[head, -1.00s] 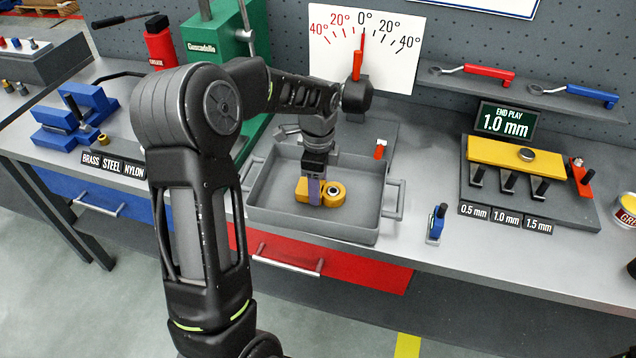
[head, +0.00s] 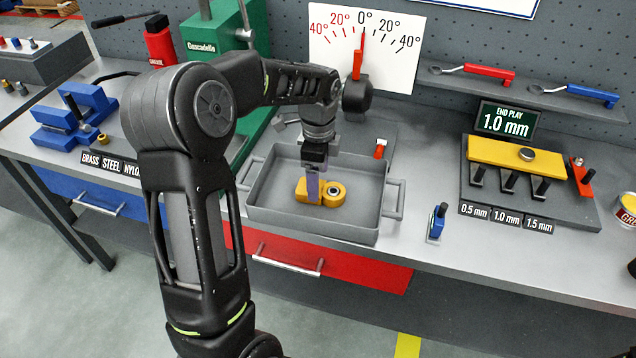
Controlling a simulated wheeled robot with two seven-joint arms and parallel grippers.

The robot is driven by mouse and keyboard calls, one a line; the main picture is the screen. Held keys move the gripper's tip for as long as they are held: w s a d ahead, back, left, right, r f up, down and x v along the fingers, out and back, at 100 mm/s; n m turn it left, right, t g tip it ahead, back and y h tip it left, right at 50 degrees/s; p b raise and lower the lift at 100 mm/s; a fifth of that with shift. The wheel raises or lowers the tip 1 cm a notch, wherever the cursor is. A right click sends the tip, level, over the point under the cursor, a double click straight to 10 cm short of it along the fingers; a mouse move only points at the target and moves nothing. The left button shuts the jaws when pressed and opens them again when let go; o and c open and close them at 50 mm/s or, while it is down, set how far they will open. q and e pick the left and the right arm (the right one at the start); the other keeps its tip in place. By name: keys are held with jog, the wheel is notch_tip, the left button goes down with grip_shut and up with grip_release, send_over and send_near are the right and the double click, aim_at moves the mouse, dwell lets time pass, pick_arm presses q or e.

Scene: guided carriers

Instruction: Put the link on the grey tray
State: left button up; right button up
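The link (head: 334,193) is a yellow-orange bar with a dark-centred round eye at its right end. It lies low inside the grey tray (head: 310,228), a shallow box with a handle at each side, apparently on its floor. My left gripper (head: 313,192) points straight down over the link, with a purplish finger across the link's middle. That finger hides part of the link and any finger behind it, so I cannot tell whether it grips the link. My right gripper is not in view.
A small blue tool (head: 437,222) stands right of the tray. A gauge stand with a yellow bar (head: 500,152) is farther right. A green press (head: 222,60) and a blue V-shaped block (head: 75,115) stand to the left.

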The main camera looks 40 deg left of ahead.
pick_arm(q)
notch_tip(320, 180, up, 10)
jog(key=shift+f, duration=0.25)
dwell(0.8)
